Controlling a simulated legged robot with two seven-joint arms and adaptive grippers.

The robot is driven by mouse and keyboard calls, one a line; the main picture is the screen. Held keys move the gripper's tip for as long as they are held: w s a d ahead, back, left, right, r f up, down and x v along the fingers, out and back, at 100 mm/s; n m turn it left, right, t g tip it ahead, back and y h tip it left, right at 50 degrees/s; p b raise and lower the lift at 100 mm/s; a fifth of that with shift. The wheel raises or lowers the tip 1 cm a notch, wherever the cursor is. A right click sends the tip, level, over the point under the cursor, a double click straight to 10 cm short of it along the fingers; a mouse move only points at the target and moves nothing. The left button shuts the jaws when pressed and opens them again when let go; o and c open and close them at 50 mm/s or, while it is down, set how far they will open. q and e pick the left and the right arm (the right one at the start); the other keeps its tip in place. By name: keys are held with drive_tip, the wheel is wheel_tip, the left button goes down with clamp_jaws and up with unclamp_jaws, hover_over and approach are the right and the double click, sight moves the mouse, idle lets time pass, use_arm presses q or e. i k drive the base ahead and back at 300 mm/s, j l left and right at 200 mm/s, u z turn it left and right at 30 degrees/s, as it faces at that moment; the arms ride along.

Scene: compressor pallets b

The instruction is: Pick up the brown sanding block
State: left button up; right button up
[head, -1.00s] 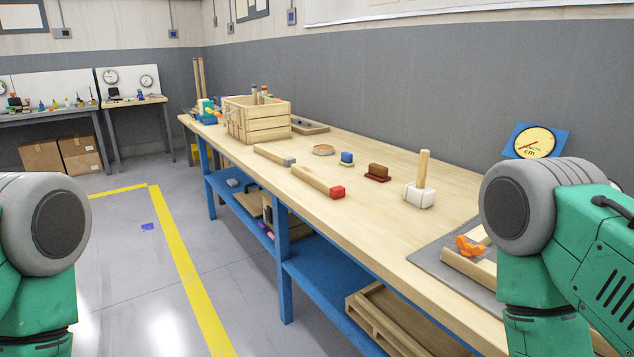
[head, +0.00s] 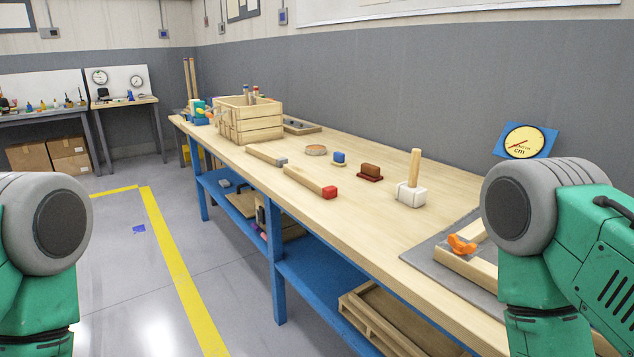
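The brown sanding block (head: 370,172) sits on the wooden workbench (head: 345,222), around the middle of its length. It has a lighter brown upper part on a darker reddish base. It stands between a small blue-topped block and a white mallet head. Nothing covers it. Only my green and grey arm parts show at the left and right edges of the head view. Neither gripper is in view.
A white-headed mallet (head: 411,193) stands upright right of the block. A small blue block (head: 339,158) and a red-ended wooden bar (head: 310,182) lie to its left. A wooden crate (head: 250,122) is farther back. A grey mat (head: 428,257) with an orange item (head: 461,244) lies nearer.

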sight(370, 172)
drive_tip(key=i+j+z, duration=0.1)
drive_tip(key=z, duration=0.3)
drive_tip(key=i+j+z, duration=0.2)
drive_tip(key=z, duration=0.25)
drive_tip(key=i+j+z, duration=0.1)
drive_tip(key=z, duration=0.3)
